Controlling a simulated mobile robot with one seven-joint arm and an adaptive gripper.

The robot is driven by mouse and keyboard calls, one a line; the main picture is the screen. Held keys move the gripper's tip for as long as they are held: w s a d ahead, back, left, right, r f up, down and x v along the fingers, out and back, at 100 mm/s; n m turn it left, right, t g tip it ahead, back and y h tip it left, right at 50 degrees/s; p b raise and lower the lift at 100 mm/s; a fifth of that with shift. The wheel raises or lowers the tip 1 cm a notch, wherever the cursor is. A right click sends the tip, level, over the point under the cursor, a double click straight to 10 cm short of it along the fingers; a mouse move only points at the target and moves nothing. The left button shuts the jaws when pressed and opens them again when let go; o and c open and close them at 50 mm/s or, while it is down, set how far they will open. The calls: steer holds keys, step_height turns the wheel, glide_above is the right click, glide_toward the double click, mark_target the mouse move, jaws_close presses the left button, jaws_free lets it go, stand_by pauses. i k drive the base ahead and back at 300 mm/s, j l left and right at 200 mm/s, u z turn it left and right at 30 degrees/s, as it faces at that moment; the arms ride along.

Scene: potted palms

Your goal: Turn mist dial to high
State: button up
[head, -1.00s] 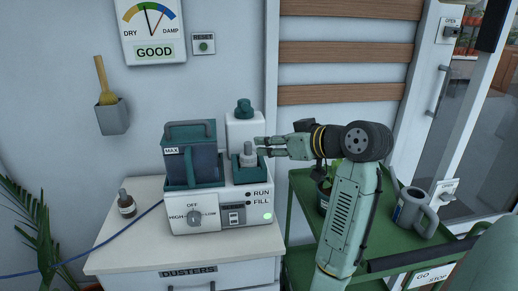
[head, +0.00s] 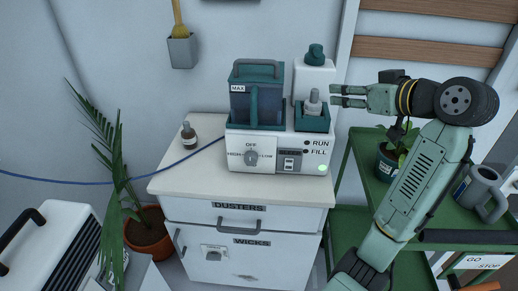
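The mist dial (head: 251,157) is a grey knob on the white front of the humidifier (head: 230,138). It has OFF above it, HIGH on its left and LOW on its right. Which mark the knob points at is too small to tell for sure. A green lamp (head: 322,168) glows at the lower right of the panel, by RUN and FILL. My gripper (head: 333,96) is up and to the right of the dial, near the grey nozzle (head: 312,103) in its green holder, and appears apart from it. Its fingers look slightly spread, with nothing visible between them.
The humidifier's tank (head: 257,95) and a white bottle (head: 314,78) stand at the cabinet's back. The cabinet top (head: 190,178) is clear in front. A green cart (head: 360,190) stands right.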

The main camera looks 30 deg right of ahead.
mark_target(251, 158)
steer(key=k+j+z, duration=0.2)
steer(key=k+l+z, duration=0.2)
steer(key=z, duration=0.2)
steer(key=k+l+z, duration=0.25)
steer(key=z, duration=0.15)
steer(key=i+l, duration=0.05)
